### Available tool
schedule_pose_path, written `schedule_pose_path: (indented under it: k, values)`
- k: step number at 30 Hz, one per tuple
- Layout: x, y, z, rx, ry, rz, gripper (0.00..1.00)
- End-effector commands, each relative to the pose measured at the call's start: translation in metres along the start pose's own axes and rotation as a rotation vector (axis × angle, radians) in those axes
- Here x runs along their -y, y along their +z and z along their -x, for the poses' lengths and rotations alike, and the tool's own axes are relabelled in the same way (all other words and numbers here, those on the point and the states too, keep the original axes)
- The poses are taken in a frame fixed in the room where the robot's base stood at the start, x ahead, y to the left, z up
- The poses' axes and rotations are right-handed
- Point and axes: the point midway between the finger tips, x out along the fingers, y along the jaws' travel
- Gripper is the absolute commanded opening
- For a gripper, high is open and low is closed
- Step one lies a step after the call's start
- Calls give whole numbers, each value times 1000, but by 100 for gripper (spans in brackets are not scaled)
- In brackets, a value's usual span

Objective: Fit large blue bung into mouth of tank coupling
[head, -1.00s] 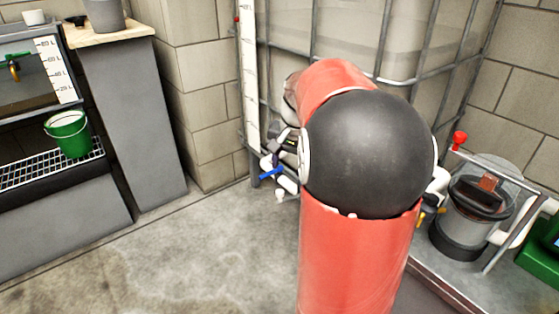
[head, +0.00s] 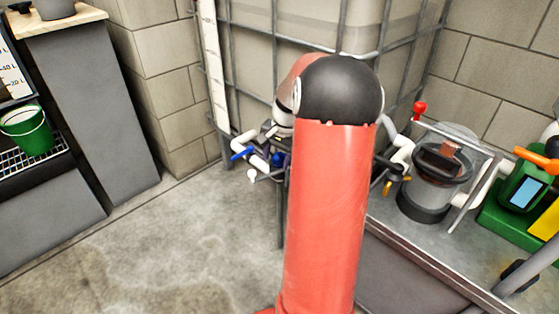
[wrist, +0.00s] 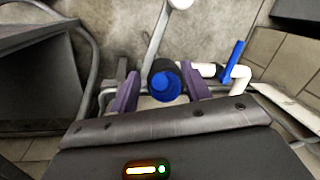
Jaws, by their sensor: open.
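The blue bung (wrist: 165,87) shows in the wrist view between the two purple fingers of my gripper (wrist: 161,82). The fingers are open, with one on each side of the bung. A dark round rim, seemingly the tank coupling (wrist: 184,70), shows just behind the bung; I cannot tell how far the bung sits in its mouth. In the head view a small blue patch, likely the bung (head: 279,159), shows low at the tank's front, beside my arm. My arm hides most of the gripper there.
A white pipe with a blue valve lever (head: 241,153) stands close beside the gripper; the lever also shows in the wrist view (wrist: 233,62). The caged tank (head: 255,50) is behind. A filter canister (head: 435,180) and green pump (head: 515,205) stand right. Floor is clear left.

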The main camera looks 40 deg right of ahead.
Motion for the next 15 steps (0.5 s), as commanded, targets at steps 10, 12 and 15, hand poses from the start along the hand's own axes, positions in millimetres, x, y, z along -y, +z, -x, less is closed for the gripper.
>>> schedule_pose_path:
  k: [10, 12, 15]
  values:
    - [0, 0, 0, -1, 0, 1, 29]
    - [0, 0, 0, -1, 0, 1, 20]
    - [0, 0, 0, -1, 0, 1, 7]
